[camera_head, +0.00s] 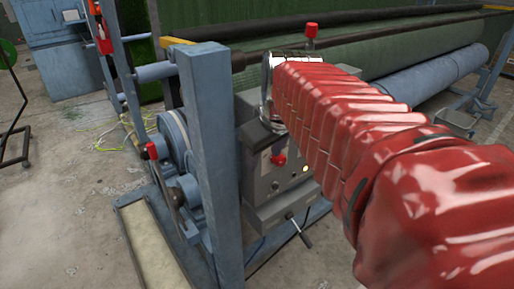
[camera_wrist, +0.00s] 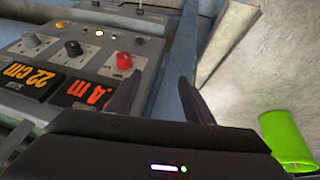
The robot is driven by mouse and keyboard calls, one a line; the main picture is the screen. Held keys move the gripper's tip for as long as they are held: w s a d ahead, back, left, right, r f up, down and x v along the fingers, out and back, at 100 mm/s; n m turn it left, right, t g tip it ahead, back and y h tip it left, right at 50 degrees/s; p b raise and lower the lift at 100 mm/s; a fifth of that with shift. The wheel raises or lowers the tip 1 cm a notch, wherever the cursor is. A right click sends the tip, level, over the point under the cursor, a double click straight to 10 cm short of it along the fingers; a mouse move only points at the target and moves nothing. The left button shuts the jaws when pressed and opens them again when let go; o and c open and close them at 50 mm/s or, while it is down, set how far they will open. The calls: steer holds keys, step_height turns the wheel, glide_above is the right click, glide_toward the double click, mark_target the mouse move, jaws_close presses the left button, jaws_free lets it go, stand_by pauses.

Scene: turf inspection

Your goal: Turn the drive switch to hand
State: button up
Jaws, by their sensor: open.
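In the head view the grey control box (camera_head: 262,190) stands behind the blue post, partly hidden by my red-sleeved arm. My gripper (camera_wrist: 160,95) is open and empty, its dark fingers to the right of the red knob and apart from it. The head view does not show the fingers clearly.
Two displays, one reading 22 cm (camera_wrist: 28,83), sit below the knobs. A bright green object (camera_wrist: 288,140) lies at the right of the wrist view. In the head view, a blue post (camera_head: 212,150) stands left of the box and a green turf roll (camera_head: 400,55) lies behind.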

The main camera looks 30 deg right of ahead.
steer(key=w+d+r, duration=0.1)
steer(key=d+r, duration=0.1)
steer(key=d, duration=0.6)
steer(key=shift+d+h, duration=0.15)
steer(key=shift+h, duration=0.15)
